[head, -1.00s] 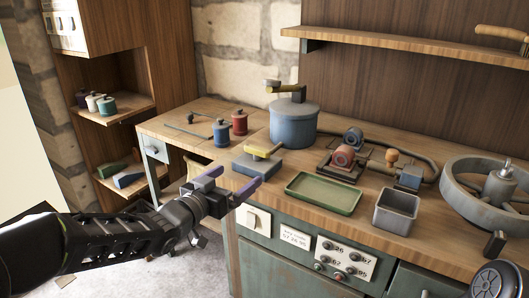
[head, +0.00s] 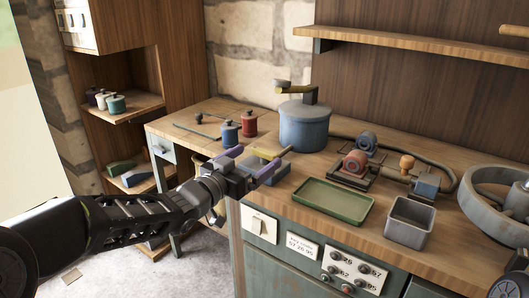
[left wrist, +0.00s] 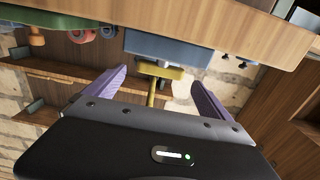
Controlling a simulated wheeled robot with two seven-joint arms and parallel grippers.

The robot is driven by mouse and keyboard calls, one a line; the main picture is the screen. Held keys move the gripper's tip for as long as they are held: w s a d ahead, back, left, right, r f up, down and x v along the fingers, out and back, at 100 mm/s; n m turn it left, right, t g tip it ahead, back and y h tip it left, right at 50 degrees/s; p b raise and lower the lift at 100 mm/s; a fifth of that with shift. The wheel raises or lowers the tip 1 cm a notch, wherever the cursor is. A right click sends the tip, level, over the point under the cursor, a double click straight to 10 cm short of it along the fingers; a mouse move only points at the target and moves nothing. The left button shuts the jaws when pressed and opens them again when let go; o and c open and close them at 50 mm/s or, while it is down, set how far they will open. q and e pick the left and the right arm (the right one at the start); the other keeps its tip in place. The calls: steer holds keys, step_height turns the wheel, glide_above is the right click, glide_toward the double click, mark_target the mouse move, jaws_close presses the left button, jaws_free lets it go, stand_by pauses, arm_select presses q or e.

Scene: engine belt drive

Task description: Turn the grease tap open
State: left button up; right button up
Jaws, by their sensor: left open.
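A blue-grey block with a yellow T-shaped handle (head: 268,152), which looks like the grease tap, sits at the bench's front left edge. The handle also shows in the left wrist view (left wrist: 160,71), under the block (left wrist: 167,48) in that upside-down picture. My left gripper (head: 263,152) is open, its two purple fingers spread. In the left wrist view the handle appears between the fingers (left wrist: 158,90); I cannot tell whether they touch it. In the head view the gripper hides part of the block. My right gripper is not in view.
A blue pot (head: 304,128) with a yellow-armed fitting stands behind. A green tray (head: 330,200), a grey bin (head: 409,221) and a large wheel (head: 482,190) lie to the right. Blue (head: 229,134) and red (head: 249,124) canisters stand at the back left.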

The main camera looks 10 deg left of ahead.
mark_target(262, 152)
arm_select(q)
steer(key=shift+x, duration=2.3)
steer(key=shift+c, duration=0.2)
steer(key=c, duration=1.3)
